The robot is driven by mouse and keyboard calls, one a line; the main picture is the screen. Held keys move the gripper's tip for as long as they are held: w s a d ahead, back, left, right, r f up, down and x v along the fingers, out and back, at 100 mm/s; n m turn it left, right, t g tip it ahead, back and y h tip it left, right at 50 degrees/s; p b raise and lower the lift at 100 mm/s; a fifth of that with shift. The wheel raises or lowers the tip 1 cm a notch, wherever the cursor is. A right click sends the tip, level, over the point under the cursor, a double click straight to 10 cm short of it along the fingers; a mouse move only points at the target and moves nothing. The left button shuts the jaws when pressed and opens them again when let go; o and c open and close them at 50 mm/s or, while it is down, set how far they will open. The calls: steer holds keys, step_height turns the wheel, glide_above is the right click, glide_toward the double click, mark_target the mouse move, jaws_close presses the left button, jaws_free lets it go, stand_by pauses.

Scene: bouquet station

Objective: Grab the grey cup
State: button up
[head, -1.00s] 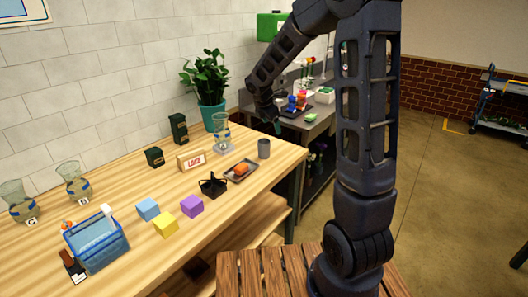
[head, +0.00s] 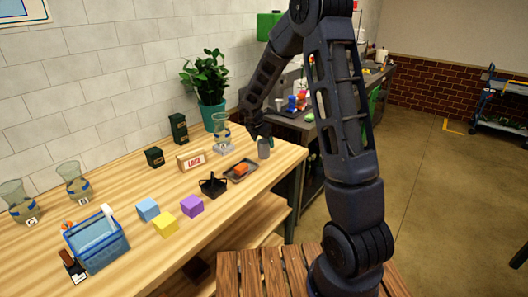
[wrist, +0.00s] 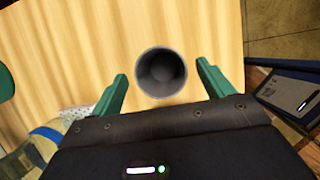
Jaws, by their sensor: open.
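The grey cup (head: 264,150) stands upright on the wooden table near its right end. In the wrist view I look down into the cup (wrist: 161,73), which appears empty. My gripper (wrist: 160,85) is open, with one green finger to the left of the cup and one to the right. The cup's near rim sits between the fingertips in the picture, with a gap on each side. In the head view my gripper (head: 262,138) is just above and behind the cup and partly hides its top.
A glass vase (head: 222,130) stands close to the left of the cup. The table's right edge (head: 296,165) is near the cup. A potted plant (head: 206,80) stands behind.

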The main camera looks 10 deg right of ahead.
mark_target(265, 148)
steer(key=shift+x, duration=2.55)
steer(key=shift+s+a, duration=0.1)
steer(key=shift+s, duration=0.05)
steer(key=c, duration=1.1)
